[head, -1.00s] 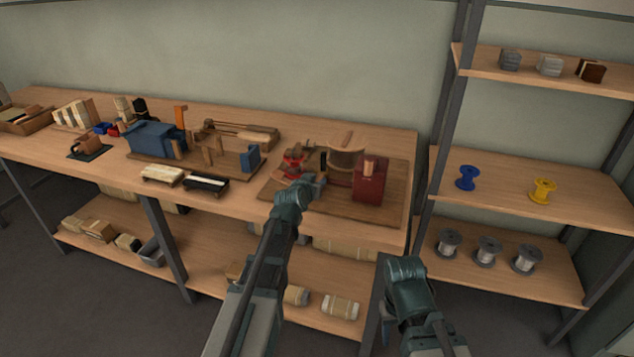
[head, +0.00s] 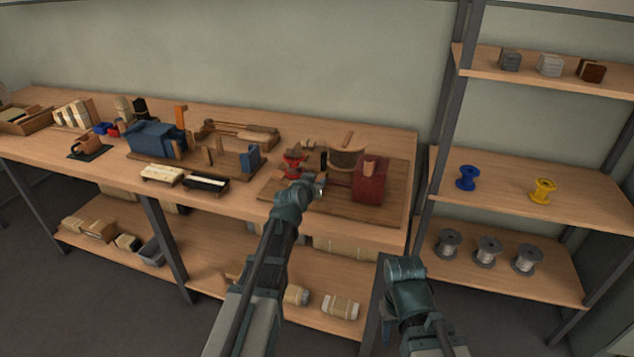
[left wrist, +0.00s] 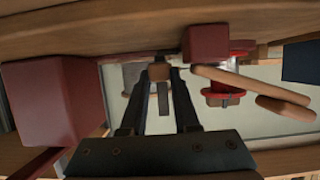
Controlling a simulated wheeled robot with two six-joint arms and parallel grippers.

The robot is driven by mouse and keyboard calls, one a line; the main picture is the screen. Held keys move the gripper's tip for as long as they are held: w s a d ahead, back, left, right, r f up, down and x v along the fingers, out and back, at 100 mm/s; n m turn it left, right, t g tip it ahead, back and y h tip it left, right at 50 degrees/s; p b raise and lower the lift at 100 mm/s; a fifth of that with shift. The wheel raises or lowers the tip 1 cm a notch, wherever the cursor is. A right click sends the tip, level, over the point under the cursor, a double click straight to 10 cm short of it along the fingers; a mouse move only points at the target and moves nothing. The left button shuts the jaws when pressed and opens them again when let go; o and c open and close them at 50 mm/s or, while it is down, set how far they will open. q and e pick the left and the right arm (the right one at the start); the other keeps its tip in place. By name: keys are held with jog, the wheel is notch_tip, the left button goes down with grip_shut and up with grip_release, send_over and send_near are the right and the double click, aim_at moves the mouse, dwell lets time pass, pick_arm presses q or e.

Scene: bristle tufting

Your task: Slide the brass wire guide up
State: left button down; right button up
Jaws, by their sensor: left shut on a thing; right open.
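My left gripper (head: 320,188) reaches over the front of the dark wooden base board on the bench, left of a dark red block (head: 370,182). In the left wrist view its two dark fingers (left wrist: 160,80) close in on a small brown block with a grey bar, which appears to be the brass wire guide (left wrist: 159,72). The guide cannot be made out in the head view, where the gripper covers that spot. The red block also shows at the left of the wrist view (left wrist: 48,100). My right gripper (head: 386,325) is open, low in front of the bench's right end.
A wooden spool (head: 347,152) stands behind the red block, and a red clamp-like part (head: 292,165) stands just behind my left gripper. A shelf rack (head: 520,190) with spools stands at right.

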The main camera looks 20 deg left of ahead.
pick_arm(q)
notch_tip(320, 180, up, 4)
jog(key=p, duration=0.3)
jog(key=shift+f, duration=0.4)
jog(key=c, duration=0.6)
grip_release()
jog(key=shift+c, duration=0.2)
pick_arm(e)
notch_tip(320, 180, up, 3)
jog(key=shift+r, duration=0.1)
pick_arm(q)
jog(key=shift+s, duration=0.1)
